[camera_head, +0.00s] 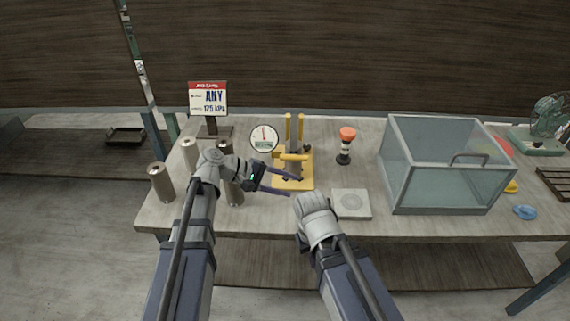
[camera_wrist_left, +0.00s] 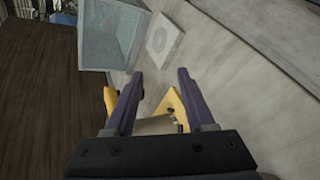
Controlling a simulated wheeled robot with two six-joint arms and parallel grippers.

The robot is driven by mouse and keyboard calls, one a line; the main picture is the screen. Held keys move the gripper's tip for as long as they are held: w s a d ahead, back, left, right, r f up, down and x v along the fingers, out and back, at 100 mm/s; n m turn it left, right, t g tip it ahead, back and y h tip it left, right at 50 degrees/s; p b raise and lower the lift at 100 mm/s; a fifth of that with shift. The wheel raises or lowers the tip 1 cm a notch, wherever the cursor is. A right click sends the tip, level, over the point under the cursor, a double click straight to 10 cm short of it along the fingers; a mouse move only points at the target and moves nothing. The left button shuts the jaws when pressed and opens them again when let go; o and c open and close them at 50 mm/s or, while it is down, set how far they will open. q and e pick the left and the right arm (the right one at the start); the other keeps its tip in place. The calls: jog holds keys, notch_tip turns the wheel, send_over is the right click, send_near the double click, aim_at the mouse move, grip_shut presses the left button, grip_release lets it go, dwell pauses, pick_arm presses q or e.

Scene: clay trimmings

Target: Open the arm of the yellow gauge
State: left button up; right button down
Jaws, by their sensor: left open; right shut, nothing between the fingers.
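The yellow gauge has a flat yellow base (camera_head: 304,184), upright yellow prongs (camera_head: 300,128), a yellow crossbar and a round white dial (camera_head: 264,137) at its left. My left gripper (camera_head: 294,187) is open, with its two dark fingers apart over the base's front. In the left wrist view yellow gauge parts (camera_wrist_left: 173,104) show beside and between the fingers (camera_wrist_left: 160,75). I see no contact, and the gripper's body hides part of the gauge there. My right gripper (camera_head: 312,207) is low at the table's front edge; its fingers are not clearly visible.
Several metal cylinders (camera_head: 161,183) stand at the left, near a sign (camera_head: 208,99). An orange-topped black tool (camera_head: 345,146) stands right of the gauge. A pale square plate (camera_head: 351,204) and a glass box (camera_head: 440,185) lie further right. The table's back middle is clear.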

aim_at(287, 159)
pick_arm(q)
jog(key=w+a+r+n+t+h, duration=0.1)
jog(key=w+a+r+n+h, duration=0.1)
jog(key=w+a+r, duration=0.1)
jog(key=w+a+r+n+t, duration=0.1)
jog(key=w+a+r, duration=0.1)
jog(key=shift+w+a+t+h+b, duration=0.15)
jog(key=shift+a+t+h+b, duration=0.15)
jog(key=shift+h+b, duration=0.1)
jog(key=shift+b+x, duration=0.8)
jog(key=shift+x, duration=3.25)
pick_arm(e)
jog(key=f, duration=0.1)
jog(key=a+f, duration=0.1)
jog(key=f, duration=0.1)
pick_arm(q)
jog(key=shift+c, duration=0.3)
pick_arm(e)
jog(key=shift+r, duration=0.1)
pick_arm(q)
jog(key=c, duration=0.7)
grip_shut()
jog(key=shift+s+f, duration=0.1)
jog(key=shift+s, duration=0.15)
